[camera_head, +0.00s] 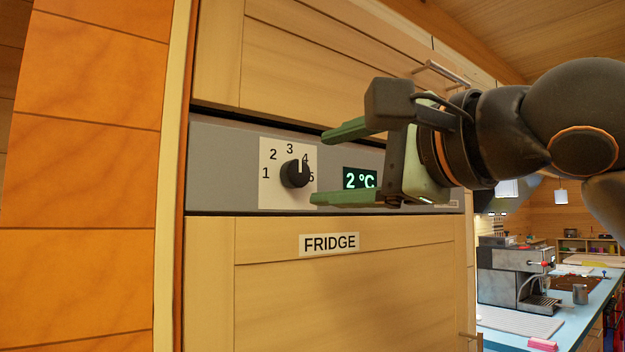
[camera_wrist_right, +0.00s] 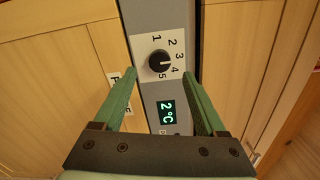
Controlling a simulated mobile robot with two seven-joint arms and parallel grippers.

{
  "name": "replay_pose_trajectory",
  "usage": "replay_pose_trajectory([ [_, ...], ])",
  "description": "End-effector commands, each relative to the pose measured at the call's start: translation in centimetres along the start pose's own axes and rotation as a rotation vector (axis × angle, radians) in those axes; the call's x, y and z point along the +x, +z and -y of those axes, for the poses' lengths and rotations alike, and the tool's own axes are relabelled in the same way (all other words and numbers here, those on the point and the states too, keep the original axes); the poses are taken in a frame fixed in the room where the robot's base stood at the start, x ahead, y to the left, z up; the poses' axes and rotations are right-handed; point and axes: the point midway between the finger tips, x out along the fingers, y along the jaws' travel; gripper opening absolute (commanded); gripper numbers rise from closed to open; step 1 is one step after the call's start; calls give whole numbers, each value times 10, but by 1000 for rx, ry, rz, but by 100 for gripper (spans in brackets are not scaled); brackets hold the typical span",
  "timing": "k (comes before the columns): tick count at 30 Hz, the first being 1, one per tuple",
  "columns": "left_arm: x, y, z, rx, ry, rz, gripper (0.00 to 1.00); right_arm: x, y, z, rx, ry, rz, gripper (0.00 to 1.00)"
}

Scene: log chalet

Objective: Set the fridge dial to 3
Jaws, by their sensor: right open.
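The fridge dial (camera_head: 296,174) is a round black knob on a white plate (camera_head: 269,197) numbered 1 to 5, set in the grey panel. Its white mark points to the 3–4 side; I cannot tell exactly where it stands. It also shows in the wrist view as a black knob (camera_wrist_right: 159,62). The display (camera_head: 360,179) beside it reads 2 °C. My right gripper (camera_head: 320,167) is open and empty, with its green fingers pointing at the panel. In the wrist view its fingertips (camera_wrist_right: 159,74) lie on either side of the dial, apart from it. My left gripper is out of view.
The grey panel (camera_head: 225,165) runs between an upper wooden front and the door labelled FRIDGE (camera_head: 330,244). A blue counter with a coffee machine (camera_head: 515,275) is at the right.

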Motion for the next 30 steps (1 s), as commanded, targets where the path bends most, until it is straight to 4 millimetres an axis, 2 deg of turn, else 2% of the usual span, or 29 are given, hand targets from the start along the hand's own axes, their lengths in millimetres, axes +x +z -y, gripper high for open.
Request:
replay_pose_trajectory([
  [1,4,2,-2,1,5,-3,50,-13,-1,-2,-1,-3,-1,74],
  [6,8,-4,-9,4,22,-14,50,-46,-1,-2,0,-2,-2,74],
  [12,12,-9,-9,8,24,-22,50,-68,0,0,1,-1,-1,74],
  [30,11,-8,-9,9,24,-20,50,-72,0,0,2,2,0,74],
])
